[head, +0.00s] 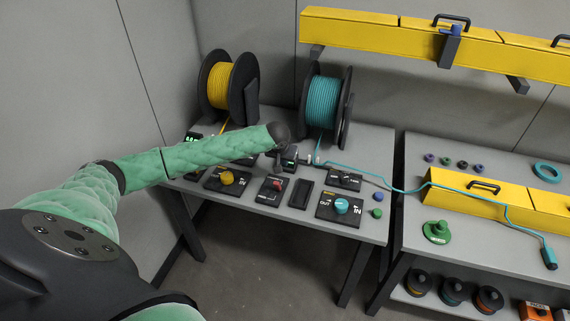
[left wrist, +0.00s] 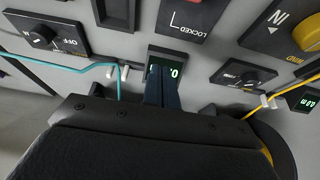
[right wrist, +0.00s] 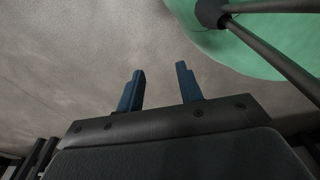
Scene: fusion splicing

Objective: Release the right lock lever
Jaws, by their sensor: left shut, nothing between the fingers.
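A black panel with a small black knob (head: 345,178) stands at the right of the bench, and it shows at the left wrist view's upper left (left wrist: 42,33), marked OFF. I cannot tell whether this is the right lock lever. A similar knob panel is on the other side (left wrist: 243,75). A panel marked LOCKED (left wrist: 190,18) has a red part (head: 277,184) in the head view. My left gripper (left wrist: 162,85) is shut and empty, its fingers in front of a small lit display (left wrist: 172,68). My right gripper (right wrist: 160,82) is open and empty, away from the bench.
Yellow (head: 222,85) and teal (head: 322,101) spools stand at the back. A teal fiber (head: 375,178) runs right across the bench. A yellow dial (head: 227,177) and a teal dial (head: 341,206) sit near the front. A second table (head: 500,237) with a yellow case (head: 460,202) is at right.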

